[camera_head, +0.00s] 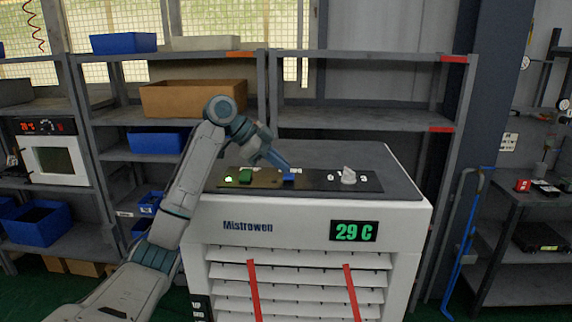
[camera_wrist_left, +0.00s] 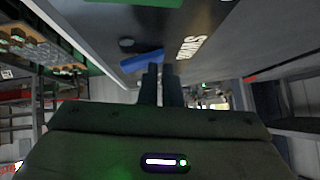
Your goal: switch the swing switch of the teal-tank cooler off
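The blue switch also shows in the left wrist view (camera_wrist_left: 142,62), beside a partly readable label that looks like "SWING". My left gripper (camera_head: 285,165) points down right at the blue switch, fingers close together with nothing between them. Contact cannot be told. My right gripper is out of view.
Grey shelves with blue bins (camera_head: 158,140) and a cardboard box (camera_head: 192,98) stand behind and left. An oven-like appliance (camera_head: 52,160) sits far left.

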